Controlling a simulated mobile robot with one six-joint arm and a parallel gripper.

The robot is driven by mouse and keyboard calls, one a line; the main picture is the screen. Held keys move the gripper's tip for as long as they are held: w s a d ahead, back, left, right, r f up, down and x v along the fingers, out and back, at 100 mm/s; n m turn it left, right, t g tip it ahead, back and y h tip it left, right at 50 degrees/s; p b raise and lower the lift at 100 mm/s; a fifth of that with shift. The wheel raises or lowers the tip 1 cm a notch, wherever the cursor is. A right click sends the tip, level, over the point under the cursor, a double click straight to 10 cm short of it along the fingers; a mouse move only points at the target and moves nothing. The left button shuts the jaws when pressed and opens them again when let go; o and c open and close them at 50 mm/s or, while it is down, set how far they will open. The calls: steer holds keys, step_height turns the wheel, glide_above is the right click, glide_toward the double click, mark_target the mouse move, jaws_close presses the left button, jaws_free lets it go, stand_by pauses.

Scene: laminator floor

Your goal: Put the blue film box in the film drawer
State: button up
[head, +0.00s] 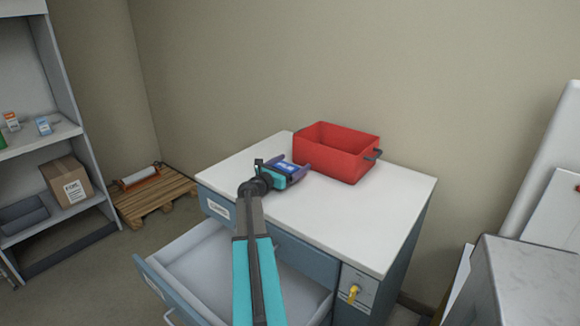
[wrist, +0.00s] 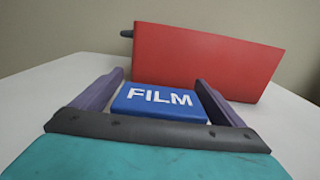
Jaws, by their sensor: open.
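The blue film box (wrist: 160,102), marked FILM in white, lies on the white cabinet top between my gripper's two fingers. In the head view the blue film box (head: 286,167) shows just in front of the red bin. My gripper (wrist: 162,92) is open, with a finger on each side of the box; a small gap shows on the right side. In the head view my gripper (head: 288,166) reaches over the cabinet top from the front. An open drawer (head: 168,262) stands pulled out below the top, partly hidden by my arm; its visible inside is empty.
A red bin (head: 343,152) with dark handles stands right behind the box on the cabinet top (head: 395,205). A yellow key or knob (head: 353,293) sits on the cabinet front. Shelves (head: 60,128) with small boxes and a pallet (head: 155,195) are at left. The top's right side is clear.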

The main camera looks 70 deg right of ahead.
steer(key=shift+r, duration=0.2)
steer(key=b+v, duration=0.1)
steer(key=v, duration=1.1)
steer(key=shift+f, duration=0.1)
steer(key=shift+c, duration=0.5)
